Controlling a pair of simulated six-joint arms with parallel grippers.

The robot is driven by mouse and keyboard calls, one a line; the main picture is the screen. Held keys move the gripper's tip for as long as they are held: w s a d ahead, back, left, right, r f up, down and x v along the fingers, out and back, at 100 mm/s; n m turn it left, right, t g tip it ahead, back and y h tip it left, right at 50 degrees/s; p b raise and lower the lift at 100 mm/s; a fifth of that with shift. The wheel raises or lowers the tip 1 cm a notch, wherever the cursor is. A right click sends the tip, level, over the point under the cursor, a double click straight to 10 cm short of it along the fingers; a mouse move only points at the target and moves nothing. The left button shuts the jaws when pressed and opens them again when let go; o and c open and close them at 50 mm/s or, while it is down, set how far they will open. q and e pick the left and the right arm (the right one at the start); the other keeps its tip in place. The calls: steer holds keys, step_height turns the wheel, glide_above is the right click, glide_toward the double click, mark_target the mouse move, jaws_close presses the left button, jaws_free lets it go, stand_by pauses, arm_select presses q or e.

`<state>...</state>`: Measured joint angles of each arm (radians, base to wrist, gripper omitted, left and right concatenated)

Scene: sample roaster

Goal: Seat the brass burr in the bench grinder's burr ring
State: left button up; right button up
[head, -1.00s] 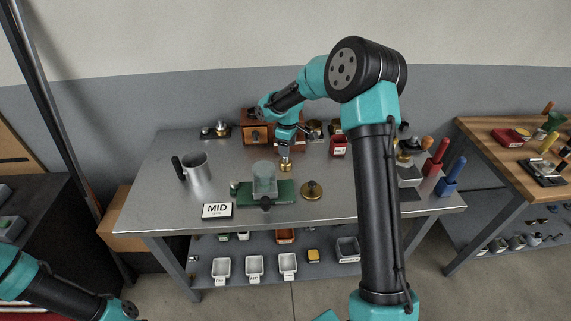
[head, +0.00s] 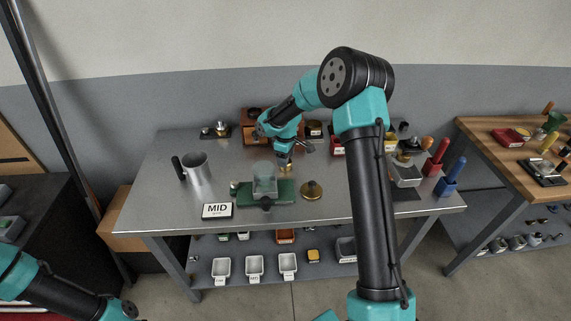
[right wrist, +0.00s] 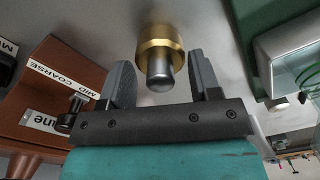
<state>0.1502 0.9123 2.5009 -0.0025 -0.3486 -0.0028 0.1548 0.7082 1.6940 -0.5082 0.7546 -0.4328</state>
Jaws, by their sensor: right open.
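The brass burr (head: 286,168) stands on the steel bench behind the grinder. In the right wrist view the burr (right wrist: 160,50) shows as a brass collar with a grey rounded stem. My right gripper (head: 284,156) is just above and behind it in the head view. In the right wrist view my right gripper (right wrist: 162,72) is open, with the burr between and just beyond its fingers, not gripped. The bench grinder (head: 282,191) has a green base and a clear hopper; I cannot make out its burr ring. My left gripper is out of view; only part of that arm shows.
A knobbed brass disc (head: 312,191) lies right of the grinder. A brown wooden box (right wrist: 55,85) stands close to the right gripper. The bench's right front is fairly clear.

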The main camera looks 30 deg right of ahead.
steer(key=shift+c, duration=0.4)
jaws_close()
